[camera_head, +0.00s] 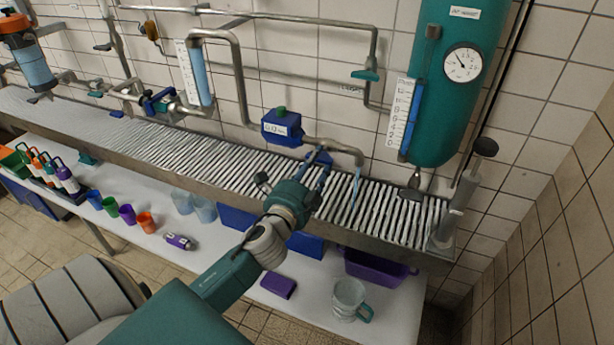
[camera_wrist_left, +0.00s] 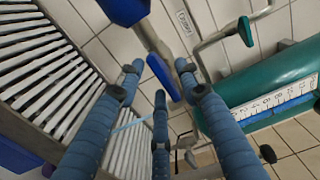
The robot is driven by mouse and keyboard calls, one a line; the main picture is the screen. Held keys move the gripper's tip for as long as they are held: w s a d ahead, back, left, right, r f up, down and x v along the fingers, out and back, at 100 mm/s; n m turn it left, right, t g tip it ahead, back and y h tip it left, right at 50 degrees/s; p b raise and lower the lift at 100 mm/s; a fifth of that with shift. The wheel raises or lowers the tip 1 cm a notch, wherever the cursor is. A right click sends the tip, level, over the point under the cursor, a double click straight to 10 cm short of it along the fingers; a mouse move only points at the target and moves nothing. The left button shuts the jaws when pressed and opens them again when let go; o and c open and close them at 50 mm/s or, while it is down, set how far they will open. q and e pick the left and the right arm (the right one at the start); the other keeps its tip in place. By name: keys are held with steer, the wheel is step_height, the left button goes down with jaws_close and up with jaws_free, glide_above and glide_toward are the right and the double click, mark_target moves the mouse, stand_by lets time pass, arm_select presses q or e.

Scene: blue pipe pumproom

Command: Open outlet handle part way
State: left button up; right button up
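The outlet handle (camera_head: 319,156) is a small blue lever on the grey outlet pipe (camera_head: 345,147), right of a blue flow meter box (camera_head: 281,127). A thin stream of water (camera_head: 356,188) falls from the pipe's end onto the grating. My left gripper (camera_head: 318,170) reaches up to the handle from below. In the left wrist view, the handle (camera_wrist_left: 163,77) shows between the tips of the spread blue fingers (camera_wrist_left: 160,80). The gripper is open, and I cannot tell whether a finger touches the handle. My right gripper is not in view.
A slatted metal trough (camera_head: 230,163) runs below the pipes. A teal tank (camera_head: 455,90) with a gauge stands at right. Cups, a purple bin (camera_head: 378,270) and a clear mug (camera_head: 348,298) are on the white lower shelf (camera_head: 400,315).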

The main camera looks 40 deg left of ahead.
arm_select(q)
steer(key=v, duration=1)
steer(key=shift+s, duration=0.35)
steer(key=s+d+f+n+g+h, duration=0.1)
steer(key=s+f+n+g, duration=0.15)
steer(key=f, duration=0.95)
steer(key=s+d+f+n+g+h, duration=0.1)
steer(key=s+f+g, duration=0.15)
steer(key=f, duration=1.05)
steer(key=s+d+f+n+g, duration=0.1)
steer(key=s+f+n+g, duration=0.15)
steer(key=f, duration=0.95)
steer(key=s+d+f+n+g+h, duration=0.1)
steer(key=s+d+f+n+g, duration=0.15)
steer(key=s+f, duration=0.6)
steer(key=s+d+f+n+g+h, duration=0.1)
steer(key=s+d+f+g, duration=0.2)
steer(key=s+f, duration=0.6)
steer(key=s+d+f+n+g, duration=0.1)
steer(key=s+f, duration=0.3)
steer(key=s, duration=0.3)
steer(key=s+d+f+n+g, duration=0.2)
steer(key=s+f, duration=0.1)
steer(key=s, duration=0.5)
steer(key=shift+f, duration=0.35)
steer(key=shift+s, duration=0.2)
steer(key=shift+c, duration=0.5)
steer(key=shift+s, duration=0.1)
